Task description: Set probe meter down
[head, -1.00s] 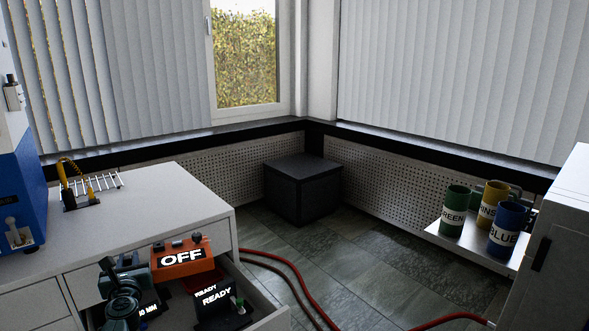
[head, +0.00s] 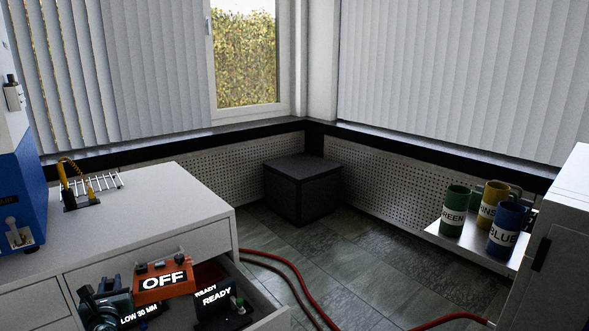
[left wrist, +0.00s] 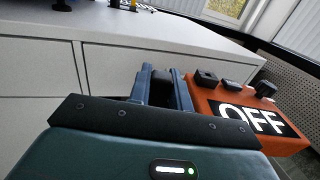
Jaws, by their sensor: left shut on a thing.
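The probe meter (head: 163,280) looks like an orange box with a black panel reading OFF and dark knobs on top. My left gripper (head: 135,282) is shut on its left side and holds it over the open drawer (head: 268,304). In the left wrist view the meter (left wrist: 245,112) extends to the right of my blue-grey fingers (left wrist: 163,92). Whether its underside touches anything is hidden. My right gripper is not in view.
Black devices reading READY (head: 218,295) lie in the drawer, right of the meter. A label reading LOW 30 MM (head: 138,315) shows below the meter. The white counter (head: 150,215) is mostly bare, with a wire rack (head: 100,184) at its back. Red hoses (head: 290,272) cross the floor.

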